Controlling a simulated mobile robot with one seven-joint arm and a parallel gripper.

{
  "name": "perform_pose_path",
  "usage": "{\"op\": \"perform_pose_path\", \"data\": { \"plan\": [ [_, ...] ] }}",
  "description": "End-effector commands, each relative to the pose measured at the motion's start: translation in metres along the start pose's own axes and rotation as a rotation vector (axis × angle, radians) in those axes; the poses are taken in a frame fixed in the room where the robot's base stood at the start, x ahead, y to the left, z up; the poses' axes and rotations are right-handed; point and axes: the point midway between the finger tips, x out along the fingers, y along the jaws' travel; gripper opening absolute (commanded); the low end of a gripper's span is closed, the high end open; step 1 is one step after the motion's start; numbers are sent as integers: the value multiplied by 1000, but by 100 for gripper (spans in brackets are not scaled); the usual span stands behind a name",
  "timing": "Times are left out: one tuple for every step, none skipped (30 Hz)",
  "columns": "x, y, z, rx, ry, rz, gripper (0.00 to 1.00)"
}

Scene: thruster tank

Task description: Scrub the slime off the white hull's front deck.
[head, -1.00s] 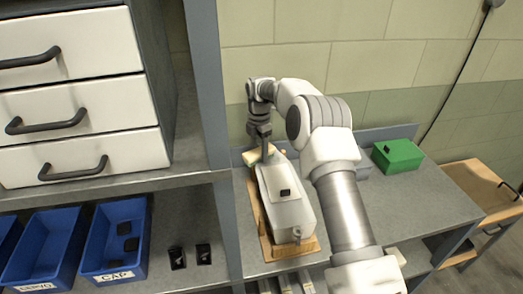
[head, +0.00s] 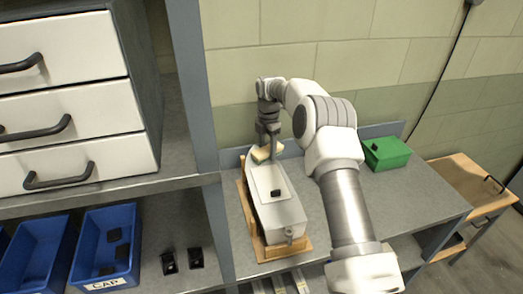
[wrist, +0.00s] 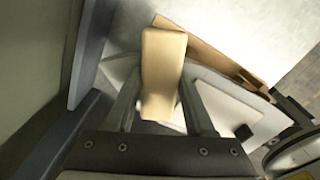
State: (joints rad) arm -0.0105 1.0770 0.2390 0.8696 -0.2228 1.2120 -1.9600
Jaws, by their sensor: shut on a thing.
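The white hull (head: 280,215) lies on a wooden board (head: 303,243) on the grey bench, its narrow end towards the back wall. A small black block (head: 276,193) sits on its raised deck panel and also shows in the wrist view (wrist: 243,131). My gripper (head: 268,143) is at the hull's far end, pointing down and shut on a pale yellow sponge (head: 263,153). In the wrist view the sponge (wrist: 163,65) stands between the two fingers and hides part of the hull. I cannot tell whether it touches the deck. No slime is clearly visible.
A green box (head: 386,153) stands at the back right of the bench. A grey post (head: 196,90) rises left of the hull. Blue bins (head: 108,250) and two small black parts (head: 182,261) are on the left shelf. The bench right of my arm is mostly clear.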

Motion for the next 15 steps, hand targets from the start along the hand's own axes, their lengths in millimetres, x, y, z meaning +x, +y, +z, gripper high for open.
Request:
{"op": "perform_pose_path", "data": {
  "plan": [
    [2, -3, 5, 2, 0, -3, 10],
    [2, -4, 6, 2, 0, -3, 10],
    [3, -4, 8, 2, 0, -4, 10],
    [2, -5, 9, 2, 0, -4, 10],
    [2, -5, 9, 2, 0, -3, 10],
    [1, -5, 9, 2, 0, -3, 10],
    [1, -5, 9, 2, 0, -4, 10],
    [1, -4, 8, 1, 0, -4, 10],
    [1, -4, 7, 1, 0, -4, 10],
    [1, -4, 6, 1, 0, -4, 10],
    [1, -3, 5, 0, 1, -4, 10],
    [1, -2, 2, -1, 1, -4, 10],
    [1, -1, 0, -1, 1, -4, 10],
    [1, 0, -3, -2, 1, -4, 10],
    [0, 1, -6, -2, 1, -4, 10]
  ]
}}
